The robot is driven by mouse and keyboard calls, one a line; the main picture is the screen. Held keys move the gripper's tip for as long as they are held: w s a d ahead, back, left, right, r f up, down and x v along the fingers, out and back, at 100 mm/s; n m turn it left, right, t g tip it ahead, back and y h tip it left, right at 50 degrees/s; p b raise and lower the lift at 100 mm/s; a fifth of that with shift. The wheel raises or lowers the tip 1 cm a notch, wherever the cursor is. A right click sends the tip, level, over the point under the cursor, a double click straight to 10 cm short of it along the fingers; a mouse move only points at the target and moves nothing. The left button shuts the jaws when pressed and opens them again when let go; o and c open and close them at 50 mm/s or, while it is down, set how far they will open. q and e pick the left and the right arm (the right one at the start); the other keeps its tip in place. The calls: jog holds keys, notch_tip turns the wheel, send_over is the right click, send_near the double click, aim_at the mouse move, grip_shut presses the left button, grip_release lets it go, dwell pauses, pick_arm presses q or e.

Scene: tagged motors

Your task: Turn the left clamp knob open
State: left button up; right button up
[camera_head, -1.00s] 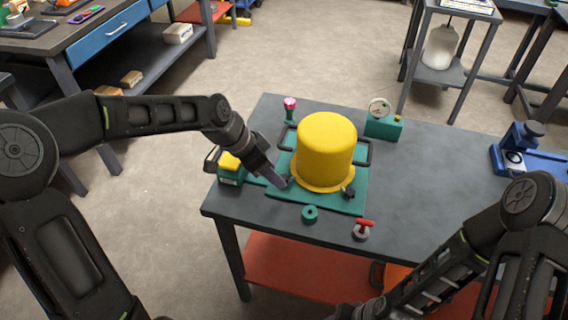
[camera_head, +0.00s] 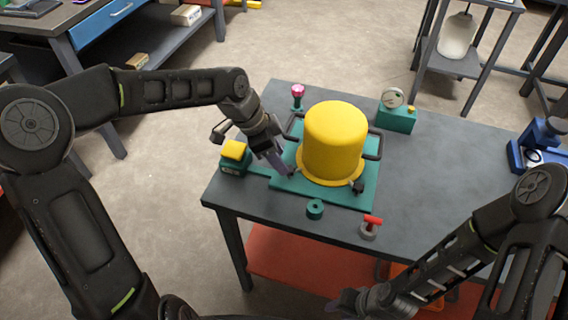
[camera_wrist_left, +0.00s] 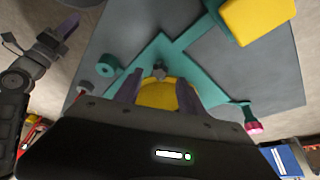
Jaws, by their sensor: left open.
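The yellow dome cover (camera_head: 333,140) stands on a green base plate (camera_head: 330,197) on the table. The left clamp knob (camera_wrist_left: 159,72), small and grey, shows in the left wrist view just beyond and between my left fingertips; in the head view my gripper mostly hides it. My left gripper (camera_head: 284,168) is open at the dome's left side, its fingers (camera_wrist_left: 157,88) pointing down toward the plate. Whether they touch the knob cannot be told. The right clamp knob (camera_head: 357,187) is dark, at the dome's front right. My right gripper (camera_head: 355,302) is low, near the table's front; its jaws are unclear.
A green box with a yellow top (camera_head: 234,157) stands left of my left gripper. A pink-topped post (camera_head: 297,95) and a green gauge box (camera_head: 397,113) stand behind. The table's right middle is clear.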

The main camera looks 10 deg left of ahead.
aim_at(294, 171)
pick_arm(q)
jog(key=shift+x, duration=1.95)
grip_shut()
